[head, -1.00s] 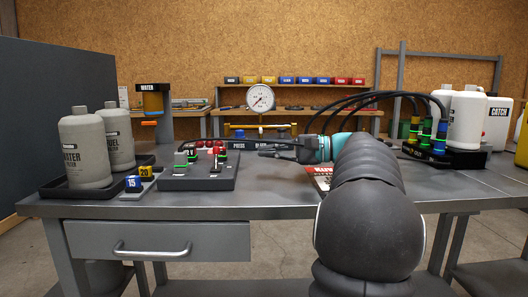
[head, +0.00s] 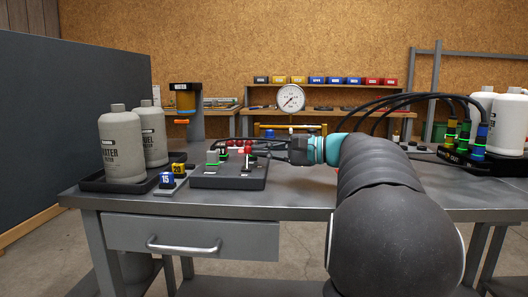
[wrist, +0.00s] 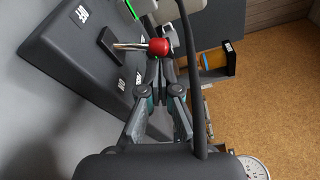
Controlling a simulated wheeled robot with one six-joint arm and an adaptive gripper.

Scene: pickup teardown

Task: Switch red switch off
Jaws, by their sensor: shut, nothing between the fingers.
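The red switch is a metal lever with a round red knob (wrist: 158,46), rising from a dark switch box (wrist: 75,50) in the wrist view. My gripper (wrist: 160,66) is shut and empty, its fingertips right by the knob; I cannot tell whether they touch it. In the head view the switch box (head: 228,180) lies on the bench with green-marked and red switches on top. My gripper (head: 277,149) is at the box's right side there, and the red knob (head: 249,150) is small. Pale labels sit on the box beside the levers; one reads OFF.
Grey bottles (head: 123,147) stand in a black tray left of the box, with small blue and yellow blocks (head: 166,180) between. A pressure gauge (head: 291,98) stands behind. Black hoses (head: 400,98) arch on the right. The bench (head: 300,200) is clear in front.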

